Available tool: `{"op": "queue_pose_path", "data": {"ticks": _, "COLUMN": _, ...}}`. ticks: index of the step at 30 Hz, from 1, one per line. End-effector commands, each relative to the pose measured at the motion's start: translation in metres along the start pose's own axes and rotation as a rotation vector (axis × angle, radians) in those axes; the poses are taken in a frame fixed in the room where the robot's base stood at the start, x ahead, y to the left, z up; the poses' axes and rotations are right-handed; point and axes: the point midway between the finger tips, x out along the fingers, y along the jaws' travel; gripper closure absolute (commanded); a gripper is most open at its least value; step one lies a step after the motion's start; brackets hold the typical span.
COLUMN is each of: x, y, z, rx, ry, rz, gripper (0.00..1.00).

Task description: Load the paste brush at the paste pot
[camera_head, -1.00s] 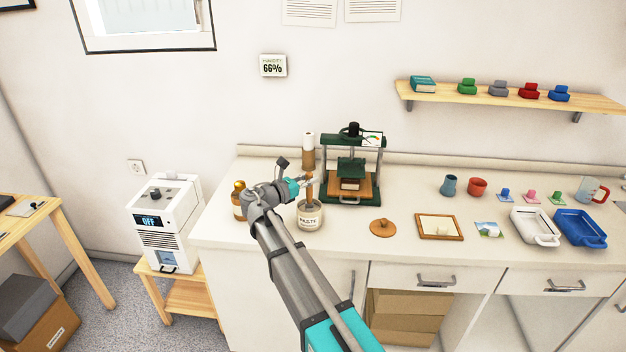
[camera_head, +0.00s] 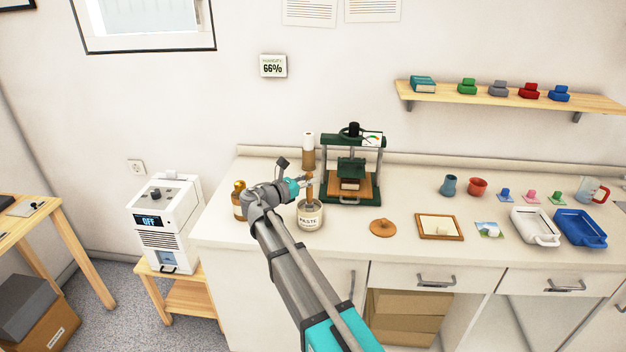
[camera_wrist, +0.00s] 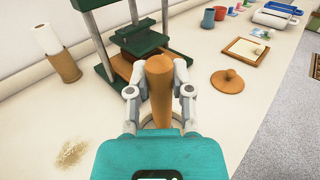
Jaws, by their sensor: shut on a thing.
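The paste pot (camera_head: 310,218), a jar labelled PASTE, stands on the counter with its lid off. In the wrist view only part of its rim (camera_wrist: 147,122) shows, behind my gripper. The paste brush (camera_head: 310,187) stands upright over the pot's mouth; its lower end is hidden. Its brown wooden handle (camera_wrist: 159,85) fills the space between my fingers in the wrist view. My gripper (camera_wrist: 160,88) is shut on this handle, above the pot. It also shows above the pot in the head view (camera_head: 308,180).
A green press (camera_head: 352,165) stands close behind and right of the pot. A round wooden lid (camera_head: 382,228) lies to the right, before a framed board (camera_head: 438,227). A brown bottle (camera_head: 239,205) stands left of my wrist. A paper roll (camera_head: 308,142) stands behind.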

Motion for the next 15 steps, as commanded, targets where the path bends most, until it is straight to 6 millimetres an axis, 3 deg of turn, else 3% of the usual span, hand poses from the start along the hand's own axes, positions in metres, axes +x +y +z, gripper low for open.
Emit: {"op": "queue_pose_path", "data": {"ticks": 15, "x": 0.0002, "y": -0.0002, "z": 0.0073, "rx": 0.001, "ry": 0.004, "rz": 0.000, "gripper": 1.00}}
